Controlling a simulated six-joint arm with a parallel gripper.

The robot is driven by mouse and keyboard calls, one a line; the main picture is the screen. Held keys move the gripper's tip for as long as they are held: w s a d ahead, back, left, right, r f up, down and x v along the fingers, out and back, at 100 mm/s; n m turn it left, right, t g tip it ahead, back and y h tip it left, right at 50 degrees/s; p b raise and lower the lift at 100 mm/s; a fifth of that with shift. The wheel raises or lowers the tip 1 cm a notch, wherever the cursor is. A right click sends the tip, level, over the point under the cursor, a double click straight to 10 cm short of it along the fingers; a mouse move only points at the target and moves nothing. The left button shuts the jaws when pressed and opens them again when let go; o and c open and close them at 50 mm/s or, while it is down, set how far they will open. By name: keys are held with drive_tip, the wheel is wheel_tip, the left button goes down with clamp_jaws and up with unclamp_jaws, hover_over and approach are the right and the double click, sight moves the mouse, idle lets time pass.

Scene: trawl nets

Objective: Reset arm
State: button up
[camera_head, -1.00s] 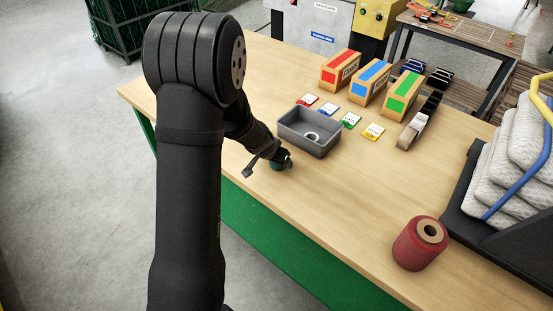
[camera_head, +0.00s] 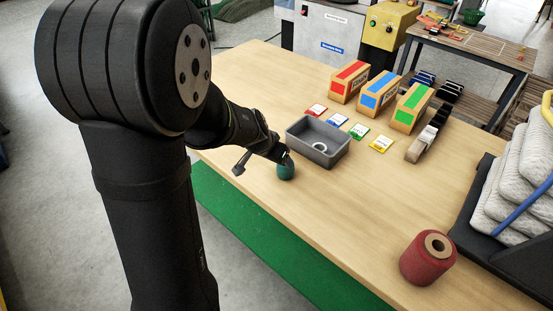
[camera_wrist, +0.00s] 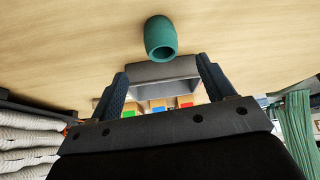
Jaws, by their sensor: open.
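My gripper (camera_wrist: 160,88) is open and empty in the wrist view, its two dark fingers spread apart. A green spool-like cylinder (camera_wrist: 161,38) stands on the table just beyond the fingertips and is not between them. In the head view my gripper is small and partly hidden by my own arm, close to the green cylinder (camera_head: 285,171).
Red (camera_head: 349,80), blue (camera_head: 378,94) and green-topped (camera_head: 410,107) boxes stand behind several coloured cards. A red spool (camera_head: 427,257) is at the front right, near a black tray (camera_head: 468,222) of stacked netting (camera_head: 510,200). The table's middle is clear.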

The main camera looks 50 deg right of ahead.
sight(284, 168)
idle(0.4)
drive_tip(key=x, duration=1.2)
drive_tip(key=shift+w+a+f, duration=0.1)
